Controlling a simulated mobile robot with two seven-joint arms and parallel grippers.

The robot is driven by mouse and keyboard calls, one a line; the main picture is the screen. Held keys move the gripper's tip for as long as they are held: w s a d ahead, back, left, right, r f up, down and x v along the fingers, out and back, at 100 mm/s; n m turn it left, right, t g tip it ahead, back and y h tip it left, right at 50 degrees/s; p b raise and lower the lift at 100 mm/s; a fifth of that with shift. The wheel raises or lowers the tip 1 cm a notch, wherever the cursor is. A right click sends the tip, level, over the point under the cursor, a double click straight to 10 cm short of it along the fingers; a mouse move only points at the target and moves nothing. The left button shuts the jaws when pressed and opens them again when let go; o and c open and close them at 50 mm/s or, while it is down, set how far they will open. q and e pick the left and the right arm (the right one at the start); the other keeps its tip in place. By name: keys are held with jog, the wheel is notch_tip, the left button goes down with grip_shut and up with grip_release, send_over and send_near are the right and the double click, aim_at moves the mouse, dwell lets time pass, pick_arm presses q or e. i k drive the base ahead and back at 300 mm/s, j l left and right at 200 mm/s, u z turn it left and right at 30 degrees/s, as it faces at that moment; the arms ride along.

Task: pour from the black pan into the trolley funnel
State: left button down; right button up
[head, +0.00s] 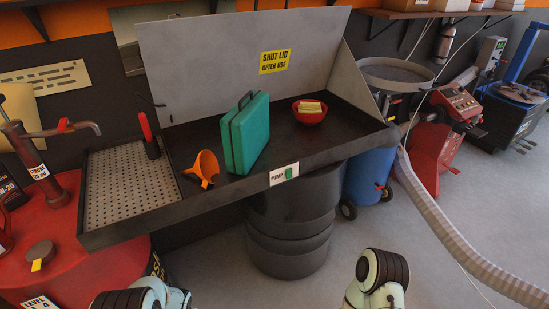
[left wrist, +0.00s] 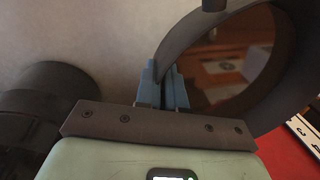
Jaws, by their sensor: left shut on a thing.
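In the left wrist view the blue fingers of my left gripper (left wrist: 163,86) are shut on the wall of a dark, round, curved thing, which I take to be the black pan (left wrist: 292,60). Brownish, shiny patches show within its curve; I cannot tell whether they are liquid. The head view does not show the pan. The trolley funnel (head: 396,71), a wide grey dish, tops the blue trolley (head: 367,181) right of the wash bench. In the head view only links of both my arms show at the bottom edge; my right gripper is out of view.
The wash bench (head: 335,139), lid (head: 215,60) up, holds a green case (head: 246,132), orange funnel (head: 204,168) and red bowl (head: 309,117). A red drum (head: 85,279) stands left, a red machine (head: 440,150) right.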

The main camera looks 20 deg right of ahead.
aim_at(389, 77)
jog(key=i+l, duration=0.15)
jog(key=l, duration=0.45)
jog(key=i+l+u, duration=0.1)
jog(key=l, duration=0.45)
jog(key=i+l, duration=0.2)
jog(key=l, duration=0.4)
jog(key=i+l+u, duration=0.1)
jog(key=l, duration=0.5)
jog(key=i+l, duration=0.15)
jog(key=l, duration=0.45)
jog(key=i+l+u, duration=0.1)
jog(key=l, duration=0.5)
jog(key=i+l, duration=0.1)
jog(key=l, duration=0.5)
